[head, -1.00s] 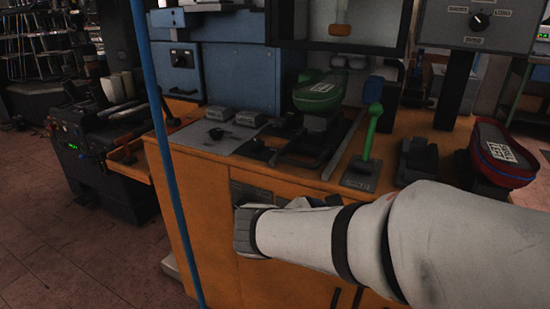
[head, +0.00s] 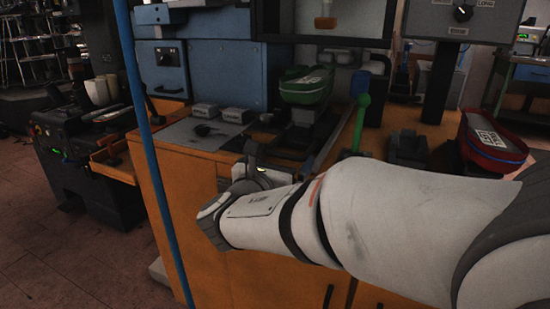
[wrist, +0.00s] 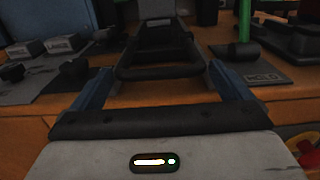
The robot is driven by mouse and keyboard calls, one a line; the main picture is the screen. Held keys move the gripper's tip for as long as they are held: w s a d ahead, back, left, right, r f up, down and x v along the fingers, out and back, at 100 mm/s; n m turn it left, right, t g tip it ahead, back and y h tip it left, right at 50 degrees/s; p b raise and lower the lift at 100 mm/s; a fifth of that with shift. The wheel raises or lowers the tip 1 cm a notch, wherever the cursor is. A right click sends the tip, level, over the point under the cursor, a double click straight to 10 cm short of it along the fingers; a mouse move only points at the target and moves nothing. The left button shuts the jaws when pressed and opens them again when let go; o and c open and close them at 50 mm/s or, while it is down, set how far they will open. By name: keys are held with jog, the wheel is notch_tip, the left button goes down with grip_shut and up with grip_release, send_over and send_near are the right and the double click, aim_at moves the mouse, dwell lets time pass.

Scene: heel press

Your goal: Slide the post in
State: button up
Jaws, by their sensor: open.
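The post (head: 302,118) is a dark upright block on a black slide on the orange bench, with a green shoe form (head: 305,86) on top. In the wrist view a black loop-shaped handle (wrist: 160,72) at the front of the slide lies ahead, with the dark slide behind it. My gripper (head: 262,160) is at the bench's front edge, partly hidden by my wrist. In the wrist view my gripper (wrist: 162,84) is open, its blue fingers spread either side of the handle's line. Nothing is between them; contact with the handle cannot be told.
A green lever (head: 360,122) stands right of the slide. Grey control boxes (head: 219,114) and dark knobs sit to the left. A blue pole (head: 147,150) crosses the near left. The blue press housing (head: 218,65) stands behind.

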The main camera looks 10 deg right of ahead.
jog(key=shift+x, duration=1)
